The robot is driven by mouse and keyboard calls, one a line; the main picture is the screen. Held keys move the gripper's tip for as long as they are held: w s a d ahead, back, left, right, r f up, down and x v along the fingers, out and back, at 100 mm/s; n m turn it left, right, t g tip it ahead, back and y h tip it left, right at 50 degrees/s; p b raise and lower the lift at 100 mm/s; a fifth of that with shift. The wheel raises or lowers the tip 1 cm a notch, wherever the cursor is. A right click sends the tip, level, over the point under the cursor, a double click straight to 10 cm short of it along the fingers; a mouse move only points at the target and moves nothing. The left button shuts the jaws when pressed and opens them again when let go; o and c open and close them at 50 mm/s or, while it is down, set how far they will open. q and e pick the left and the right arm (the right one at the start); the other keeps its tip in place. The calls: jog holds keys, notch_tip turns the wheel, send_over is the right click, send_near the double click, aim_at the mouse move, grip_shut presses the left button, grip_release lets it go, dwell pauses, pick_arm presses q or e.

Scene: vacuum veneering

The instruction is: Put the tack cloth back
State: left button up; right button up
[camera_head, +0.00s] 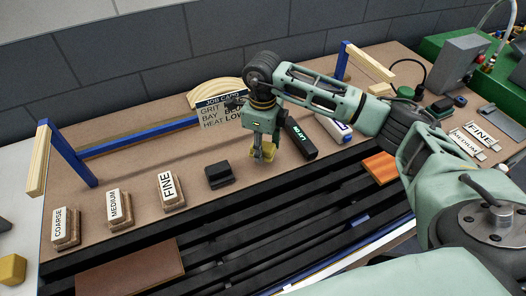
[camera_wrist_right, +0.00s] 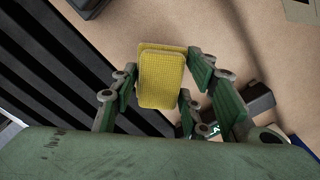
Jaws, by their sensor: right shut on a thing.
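The tack cloth (camera_wrist_right: 161,80) is a yellow, textured pad. In the right wrist view it sits between the fingers of my right gripper (camera_wrist_right: 160,88), which is shut on it. In the head view the yellow cloth (camera_head: 268,151) shows at the fingertips of my right gripper (camera_head: 262,152), over the brown bench near the edge of the black slats. I cannot tell whether the cloth touches the bench. My left gripper is not in view.
Sanding blocks marked COARSE (camera_head: 66,228), MEDIUM (camera_head: 120,209) and FINE (camera_head: 172,190) stand at the left. A black block (camera_head: 219,175) and a dark labelled tool (camera_head: 299,138) flank my right gripper. The job card (camera_head: 222,110) stands behind. Black slats (camera_head: 250,215) run along the front.

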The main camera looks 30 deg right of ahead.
notch_tip(320, 180, down, 3)
jog(key=shift+f+p, duration=0.2)
jog(key=shift+p, duration=0.4)
jog(key=shift+f, duration=0.15)
jog(key=shift+f, duration=0.1)
jog(key=shift+f+b, duration=0.15)
jog(key=shift+b, duration=0.2)
jog(key=o, duration=1.2)
